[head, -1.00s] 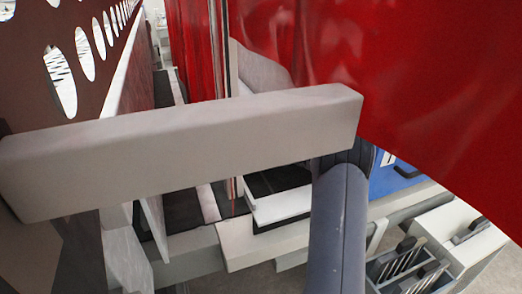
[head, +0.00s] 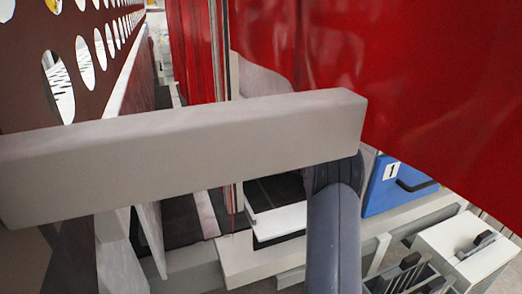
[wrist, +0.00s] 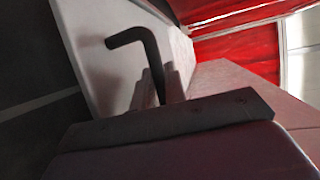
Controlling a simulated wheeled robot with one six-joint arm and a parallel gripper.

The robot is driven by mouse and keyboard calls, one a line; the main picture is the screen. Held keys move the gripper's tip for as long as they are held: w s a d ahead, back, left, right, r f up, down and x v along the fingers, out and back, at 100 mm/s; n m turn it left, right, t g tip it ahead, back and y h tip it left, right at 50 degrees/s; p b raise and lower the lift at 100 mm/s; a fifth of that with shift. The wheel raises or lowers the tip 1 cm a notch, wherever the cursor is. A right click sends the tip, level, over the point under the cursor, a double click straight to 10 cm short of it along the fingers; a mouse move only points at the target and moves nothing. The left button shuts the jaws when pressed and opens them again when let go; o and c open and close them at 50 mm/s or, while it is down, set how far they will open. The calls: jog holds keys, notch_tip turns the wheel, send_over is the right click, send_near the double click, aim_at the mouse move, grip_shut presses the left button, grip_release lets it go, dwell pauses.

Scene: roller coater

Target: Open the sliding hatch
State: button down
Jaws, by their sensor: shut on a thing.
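In the wrist view a black bent handle (wrist: 148,45) stands out from a pale panel (wrist: 88,50), which looks like the sliding hatch. My gripper (wrist: 158,86) is shut on the lower part of this handle. Its short fingers lie on both sides of the handle, and the dark bar of the gripper's body covers the area below. In the head view my gripper, the handle and their contact are hidden; only a dark grey-blue link of my arm shows at the lower middle.
A pale grey bar (head: 190,145) crosses the head view and hides what lies behind it. A large red panel (head: 430,90) fills the upper right. A blue door (head: 392,200) marked 1 and a white unit (head: 470,245) stand at right. A perforated brown panel (head: 25,50) is at left.

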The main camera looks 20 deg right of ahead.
jog(key=shift+w+d+r, duration=0.1)
jog(key=shift+w+r, duration=0.05)
jog(key=shift+w, duration=1.3)
jog(key=shift+w+r, duration=0.1)
jog(key=shift+w, duration=1.35)
jog(key=c, duration=1.5)
grip_release()
jog(key=shift+o, duration=0.2)
jog(key=shift+f, duration=0.1)
jog(key=shift+s, duration=0.2)
jog(key=shift+s+d+b, duration=0.2)
jog(key=shift+s+b, duration=0.1)
jog(key=shift+b, duration=0.05)
jog(key=b+v, duration=0.3)
jog(key=v, duration=0.5)
jog(key=shift+s, duration=0.45)
jog(key=shift+s+r, duration=0.25)
jog(key=shift+s, duration=0.15)
